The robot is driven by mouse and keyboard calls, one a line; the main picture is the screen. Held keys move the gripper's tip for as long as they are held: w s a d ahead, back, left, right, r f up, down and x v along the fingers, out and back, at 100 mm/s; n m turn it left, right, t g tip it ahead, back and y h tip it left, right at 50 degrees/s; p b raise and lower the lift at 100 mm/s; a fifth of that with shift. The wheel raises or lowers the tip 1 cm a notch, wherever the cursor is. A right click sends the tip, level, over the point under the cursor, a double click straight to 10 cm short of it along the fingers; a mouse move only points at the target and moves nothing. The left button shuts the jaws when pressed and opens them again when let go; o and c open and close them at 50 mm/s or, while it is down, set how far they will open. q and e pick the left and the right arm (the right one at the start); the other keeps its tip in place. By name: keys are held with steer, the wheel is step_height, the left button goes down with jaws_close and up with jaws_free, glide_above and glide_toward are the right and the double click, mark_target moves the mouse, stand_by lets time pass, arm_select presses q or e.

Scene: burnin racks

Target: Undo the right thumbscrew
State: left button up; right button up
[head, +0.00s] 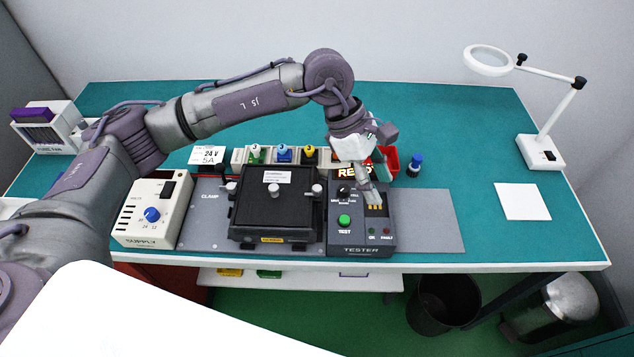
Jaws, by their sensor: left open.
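The black clamp box (262,212) stands shut on a grey plate in the middle of the bench. The right thumbscrew (317,189) is a small pale knob at the right edge of its lid. The left thumbscrew (231,187) is at the opposite edge, and another pale knob (273,189) is on the lid. My left gripper (376,203) is open and points down over the tester (361,238), to the right of the right thumbscrew and apart from it. My right gripper is not in view.
The supply unit (153,211) with a blue dial stands left of the clamp box. Behind are a row of coloured parts (283,155), a red bin (390,161) and a blue-capped bottle (415,166). A magnifier lamp (541,150) and white sheet (522,201) are right. The grey plate's right end is clear.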

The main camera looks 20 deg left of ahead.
mark_target(317, 187)
arm_select(q)
steer(key=w+a+r+t+y, duration=0.1)
steer(key=w+a+y, duration=0.15)
steer(key=a, duration=0.35)
steer(key=w+a+y, duration=0.2)
steer(key=a+y, duration=0.2)
steer(key=a, duration=0.3)
steer(key=shift+h, duration=0.25)
steer(key=f+p, duration=0.2)
steer(key=f, duration=0.4)
steer(key=f+p, duration=0.3)
steer(key=f, duration=0.3)
steer(key=shift+w+d+f, duration=0.15)
steer(key=shift+w, duration=0.05)
steer(key=shift+f, duration=0.5)
jaws_close()
